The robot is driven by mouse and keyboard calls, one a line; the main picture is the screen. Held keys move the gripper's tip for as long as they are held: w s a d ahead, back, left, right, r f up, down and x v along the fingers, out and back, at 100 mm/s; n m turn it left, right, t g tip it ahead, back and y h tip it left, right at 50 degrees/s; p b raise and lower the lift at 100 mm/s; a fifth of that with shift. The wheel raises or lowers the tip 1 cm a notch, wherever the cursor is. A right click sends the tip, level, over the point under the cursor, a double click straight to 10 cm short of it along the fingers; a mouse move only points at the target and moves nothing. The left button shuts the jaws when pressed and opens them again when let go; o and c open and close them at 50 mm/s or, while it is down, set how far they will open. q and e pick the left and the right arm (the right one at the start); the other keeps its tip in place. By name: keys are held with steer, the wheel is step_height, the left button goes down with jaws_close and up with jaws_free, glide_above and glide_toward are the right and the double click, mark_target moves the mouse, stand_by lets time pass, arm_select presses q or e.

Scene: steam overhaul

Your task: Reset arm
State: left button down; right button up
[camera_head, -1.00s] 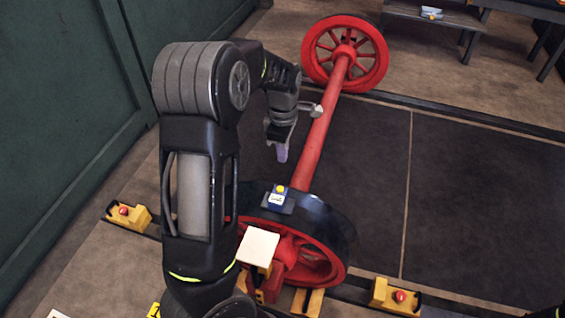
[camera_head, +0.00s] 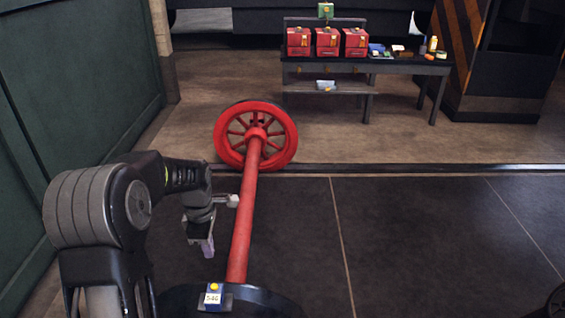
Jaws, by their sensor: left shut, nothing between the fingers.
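My left arm comes in from the left, bent at the elbow, and its left gripper (camera_head: 207,248) hangs pointing down. The gripper is shut and empty. It is just left of the red axle (camera_head: 244,218), and I see a gap between them in the picture. The axle runs from a red spoked wheel (camera_head: 286,133) at the back to a dark-rimmed wheel (camera_head: 262,301) at the front, mostly cut off by the lower edge. A small blue and white device with a yellow button (camera_head: 212,296) sits on the near wheel's rim. My right gripper is out of view.
A dark bench (camera_head: 410,68) at the back holds several red boxes (camera_head: 327,42) and small items. A green wall (camera_head: 75,75) stands close on the left.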

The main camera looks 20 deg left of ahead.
arm_select(q)
steer(key=w+d+f+m+t, duration=0.3)
steer(key=w+d+f+m, duration=0.15)
steer(key=m, duration=0.35)
steer(key=s+d+f+m+h, duration=0.1)
steer(key=s+d+f+m, duration=0.1)
steer(key=d+f+m, duration=0.6)
steer(key=s+d+f+m+g+h+p, duration=0.1)
steer(key=s+d+f, duration=0.3)
steer(key=s+d, duration=0.5)
steer(key=s+d+f+m+g+h+p, duration=0.1)
steer(key=s+d+f, duration=0.4)
steer(key=s+d, duration=0.5)
steer(key=s+m+h, duration=0.1)
steer(key=s+m, duration=0.1)
steer(key=s, duration=0.2)
steer(key=shift+s+f+g, duration=0.25)
steer(key=shift+f+g, duration=0.05)
